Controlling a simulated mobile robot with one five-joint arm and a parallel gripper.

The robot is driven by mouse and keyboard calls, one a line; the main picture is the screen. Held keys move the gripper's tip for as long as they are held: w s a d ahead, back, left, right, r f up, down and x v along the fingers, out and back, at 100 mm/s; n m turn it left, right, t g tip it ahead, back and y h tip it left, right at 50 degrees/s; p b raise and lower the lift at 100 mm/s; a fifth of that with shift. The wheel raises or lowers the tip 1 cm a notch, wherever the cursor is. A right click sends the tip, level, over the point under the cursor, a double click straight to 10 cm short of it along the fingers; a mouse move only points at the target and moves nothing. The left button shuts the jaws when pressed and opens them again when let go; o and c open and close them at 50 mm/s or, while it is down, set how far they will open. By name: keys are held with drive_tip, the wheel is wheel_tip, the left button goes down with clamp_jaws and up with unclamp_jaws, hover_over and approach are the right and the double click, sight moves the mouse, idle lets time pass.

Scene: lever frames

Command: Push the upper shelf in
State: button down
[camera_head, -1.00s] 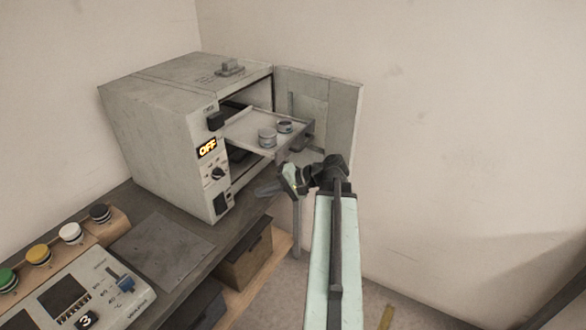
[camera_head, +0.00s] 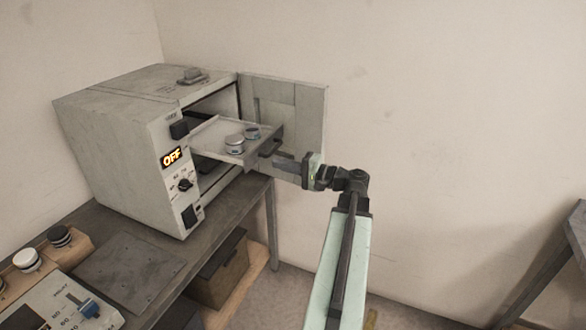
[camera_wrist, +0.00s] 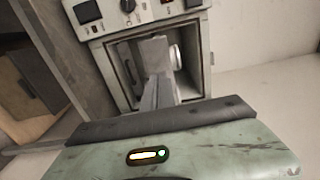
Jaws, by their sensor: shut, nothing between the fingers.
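The upper shelf (camera_head: 212,133) is a flat grey tray sticking out of the open front of a grey oven (camera_head: 130,130). Two small round tins (camera_head: 235,144) stand on it near its outer end. My gripper (camera_head: 279,163) is shut and empty, its fingers pointing left at the shelf's outer end, close to the dark handle (camera_head: 268,148). I cannot tell whether they touch. In the wrist view my gripper (camera_wrist: 156,92) points into the oven opening and hides most of the shelf; one tin (camera_wrist: 175,57) shows beside it.
The oven door (camera_head: 305,125) stands open behind the shelf. The display reads OFF. The oven stands on a dark bench (camera_head: 225,205) with a crate (camera_head: 219,268) below. A control panel is at lower left. The floor to the right of the bench is clear.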

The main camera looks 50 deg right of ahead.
sight(254, 158)
drive_tip(key=x, duration=0.6)
drive_tip(key=shift+w, duration=0.15)
